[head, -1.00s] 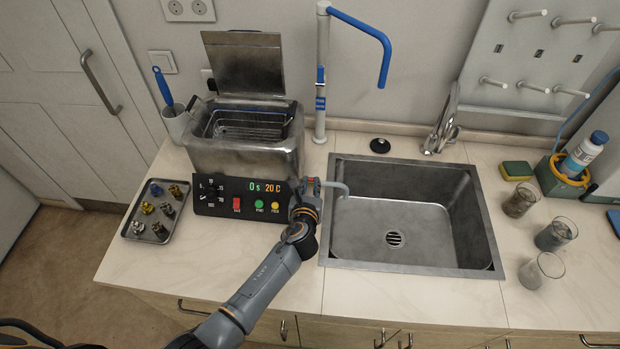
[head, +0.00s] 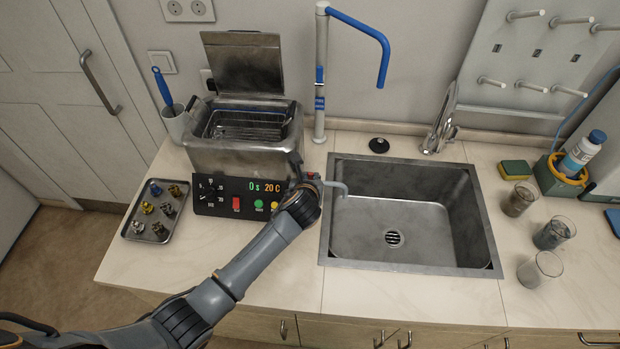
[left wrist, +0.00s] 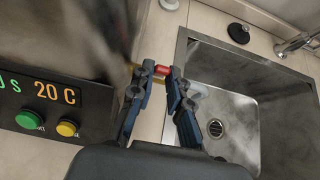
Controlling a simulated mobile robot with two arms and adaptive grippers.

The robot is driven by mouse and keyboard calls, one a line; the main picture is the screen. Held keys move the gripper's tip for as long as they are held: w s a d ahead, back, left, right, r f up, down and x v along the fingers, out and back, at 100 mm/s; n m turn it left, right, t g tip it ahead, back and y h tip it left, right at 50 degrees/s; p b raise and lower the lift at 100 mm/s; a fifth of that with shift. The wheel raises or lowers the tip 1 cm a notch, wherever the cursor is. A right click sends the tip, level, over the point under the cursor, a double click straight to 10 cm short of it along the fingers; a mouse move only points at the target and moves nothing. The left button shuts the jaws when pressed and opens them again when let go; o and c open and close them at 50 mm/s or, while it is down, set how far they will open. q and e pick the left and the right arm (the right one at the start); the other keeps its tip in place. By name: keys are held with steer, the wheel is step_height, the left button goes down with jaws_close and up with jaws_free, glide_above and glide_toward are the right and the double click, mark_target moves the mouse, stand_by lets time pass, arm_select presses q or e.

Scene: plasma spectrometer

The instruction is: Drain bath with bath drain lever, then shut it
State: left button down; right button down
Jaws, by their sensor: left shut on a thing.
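The steel bath (head: 240,152) stands left of the sink with its lid raised and a wire basket inside. Its panel reads 0 s and 20 C. The red bath drain lever (left wrist: 163,71) is at the bath's right side, between my left gripper's fingertips in the left wrist view. My left gripper (left wrist: 160,76) is shut on the lever. In the head view my wrist hides most of the lever and fingers. The grey drain spout (head: 338,187) reaches over the sink's left rim. I see no clear stream from it. My right gripper is not in view.
The sink (head: 375,257) with its drain (head: 393,238) is empty to the right. A tray (head: 133,229) of small metal parts lies left of the bath. A black stopper (head: 379,145) sits behind the sink. Several beakers (head: 541,268) stand right of it.

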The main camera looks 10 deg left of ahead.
arm_select(q)
steer(key=c, duration=1.6)
jaws_free()
steer(key=shift+o, duration=0.2)
steer(key=v, duration=1.2)
steer(key=shift+f, duration=0.1)
